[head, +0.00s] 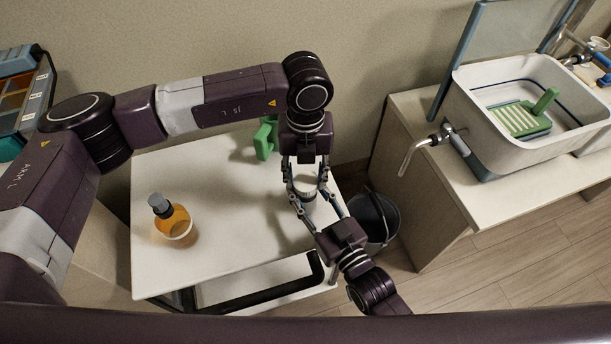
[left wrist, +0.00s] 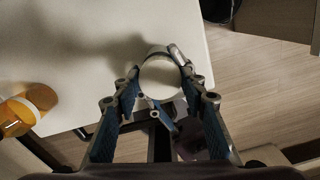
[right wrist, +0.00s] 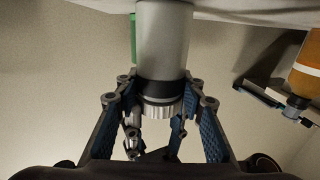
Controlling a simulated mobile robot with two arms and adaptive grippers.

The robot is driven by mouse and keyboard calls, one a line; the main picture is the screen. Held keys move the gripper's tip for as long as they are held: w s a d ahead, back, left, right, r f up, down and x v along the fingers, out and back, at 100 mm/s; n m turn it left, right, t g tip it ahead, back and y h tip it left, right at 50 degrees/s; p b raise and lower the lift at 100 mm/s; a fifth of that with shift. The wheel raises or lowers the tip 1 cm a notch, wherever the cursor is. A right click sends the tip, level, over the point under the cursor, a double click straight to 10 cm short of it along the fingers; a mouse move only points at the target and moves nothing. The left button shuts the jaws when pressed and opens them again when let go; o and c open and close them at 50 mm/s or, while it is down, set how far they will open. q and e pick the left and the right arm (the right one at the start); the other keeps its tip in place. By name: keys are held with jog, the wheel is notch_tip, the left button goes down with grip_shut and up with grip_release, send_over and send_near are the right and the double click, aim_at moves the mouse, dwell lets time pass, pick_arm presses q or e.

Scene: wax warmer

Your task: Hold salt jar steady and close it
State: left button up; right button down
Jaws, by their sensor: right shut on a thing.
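The salt jar (right wrist: 165,40) is a grey cylinder with a black band and a ribbed silver lid (right wrist: 162,109). In the head view the jar (head: 309,196) stands at the table's right side, partly hidden by both grippers. My right gripper (right wrist: 158,82) is shut on the jar, its fingers on either side near the band. My left gripper (left wrist: 160,78) points down from above. In the left wrist view the pale round top (left wrist: 160,76) lies between its fingertips. I cannot tell whether they touch it.
On the white table (head: 230,240), an amber bottle (head: 177,222) with a grey cap stands at left and a green object (head: 265,138) at the back. A dark bucket (head: 378,215) is on the floor at right. A counter holds a sink (head: 480,130). The table's middle is clear.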

pick_arm(q)
jog(key=o, duration=0.4)
jog(key=shift+c, duration=0.2)
jog(key=shift+r, duration=2.3)
jog(key=shift+r+n, duration=1.6)
jog(key=shift+r, duration=0.15)
jog(key=shift+f, duration=0.15)
